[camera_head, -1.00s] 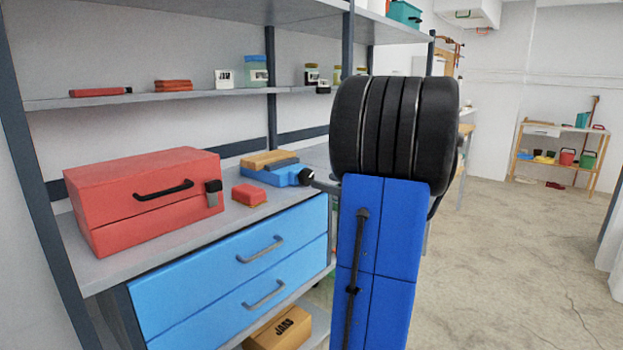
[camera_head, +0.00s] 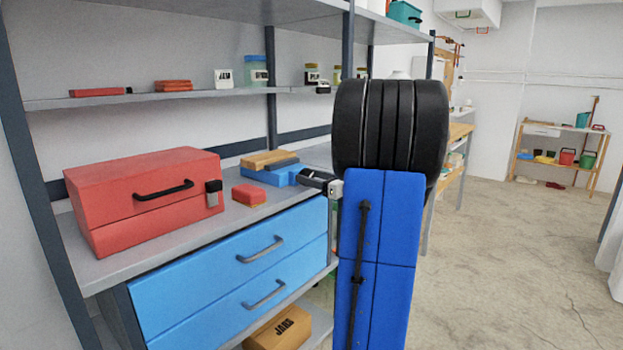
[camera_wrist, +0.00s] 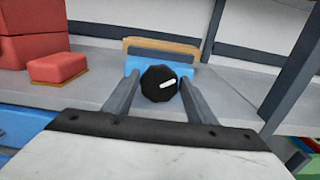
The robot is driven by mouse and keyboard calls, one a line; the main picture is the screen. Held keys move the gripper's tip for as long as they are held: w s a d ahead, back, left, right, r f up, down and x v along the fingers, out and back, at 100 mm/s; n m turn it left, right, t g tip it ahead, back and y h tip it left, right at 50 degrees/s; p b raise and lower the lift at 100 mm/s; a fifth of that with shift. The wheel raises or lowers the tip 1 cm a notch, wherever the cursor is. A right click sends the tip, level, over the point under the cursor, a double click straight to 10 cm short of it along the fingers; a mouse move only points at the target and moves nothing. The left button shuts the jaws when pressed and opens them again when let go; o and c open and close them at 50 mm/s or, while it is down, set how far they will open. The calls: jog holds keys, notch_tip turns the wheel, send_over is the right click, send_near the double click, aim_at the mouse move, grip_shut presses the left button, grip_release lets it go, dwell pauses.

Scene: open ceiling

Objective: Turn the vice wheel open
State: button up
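The blue vice (camera_head: 268,176) with its wooden jaw faces sits on the grey workbench, and its blue body also shows behind the wheel in the wrist view (camera_wrist: 135,66). My gripper (camera_wrist: 159,80) is open, with one finger on each side of the wheel. A narrow gap seems to show on both sides; I cannot tell how deep the wheel is between the fingers. In the head view my gripper (camera_head: 314,178) covers the wheel.
A red toolbox (camera_head: 145,195) and a small red and yellow block (camera_head: 248,194) stand left of the vice on the bench (camera_head: 180,235). A dark shelf post (camera_wrist: 295,70) rises to the right in the wrist view. Blue drawers (camera_head: 235,265) are below.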

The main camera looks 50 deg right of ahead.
jog(key=c, duration=0.5)
jog(key=shift+c, duration=0.2)
jog(key=n, duration=0.4)
jog(key=shift+a, duration=0.1)
jog(key=shift+f+n, duration=0.1)
jog(key=shift+n, duration=1.8)
jog(key=o, duration=1)
